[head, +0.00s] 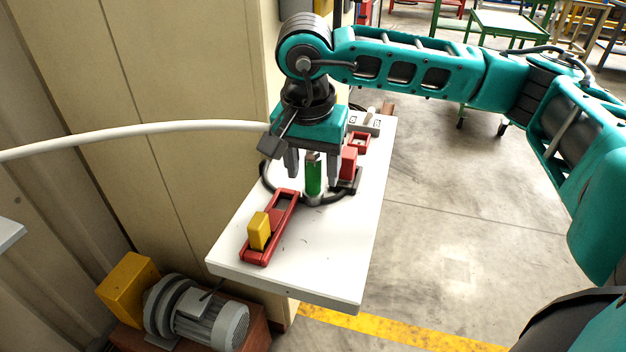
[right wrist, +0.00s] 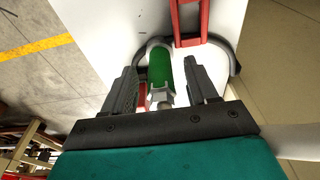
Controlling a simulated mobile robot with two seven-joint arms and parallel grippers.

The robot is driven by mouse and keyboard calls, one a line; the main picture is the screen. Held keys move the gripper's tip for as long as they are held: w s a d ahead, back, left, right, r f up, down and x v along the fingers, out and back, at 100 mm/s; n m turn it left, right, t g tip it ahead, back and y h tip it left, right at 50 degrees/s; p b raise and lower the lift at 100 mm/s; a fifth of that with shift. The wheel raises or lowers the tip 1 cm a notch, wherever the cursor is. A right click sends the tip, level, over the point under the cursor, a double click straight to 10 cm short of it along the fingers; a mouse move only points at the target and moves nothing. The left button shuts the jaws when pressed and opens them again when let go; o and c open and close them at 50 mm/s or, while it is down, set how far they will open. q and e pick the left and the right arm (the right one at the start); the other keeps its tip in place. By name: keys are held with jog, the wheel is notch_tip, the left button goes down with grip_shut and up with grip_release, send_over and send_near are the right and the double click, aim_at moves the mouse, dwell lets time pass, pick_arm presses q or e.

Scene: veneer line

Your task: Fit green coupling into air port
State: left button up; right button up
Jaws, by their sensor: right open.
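The green coupling (head: 314,180) stands upright on the white table, with a metal tip at its top and a grey ring at its foot. My right gripper (head: 313,172) is open and points down over it, one finger on each side. In the right wrist view the coupling (right wrist: 160,68) shows between the open fingers (right wrist: 162,72), with gaps on both sides. A dark hose (head: 266,184) loops on the table around its foot. I cannot tell which fitting is the air port. My left gripper is not in view.
On the white table (head: 305,275) lie a red frame (head: 285,218) with a yellow block (head: 259,231), a red block (head: 349,161) on a dark base, a red box (head: 360,138) and a grey panel (head: 371,126). A white pipe (head: 130,133) crosses left. The table's front is clear.

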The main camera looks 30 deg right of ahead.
notch_tip(320, 180, down, 2)
jog(key=shift+w+d, duration=0.15)
grip_shut()
dwell(0.5)
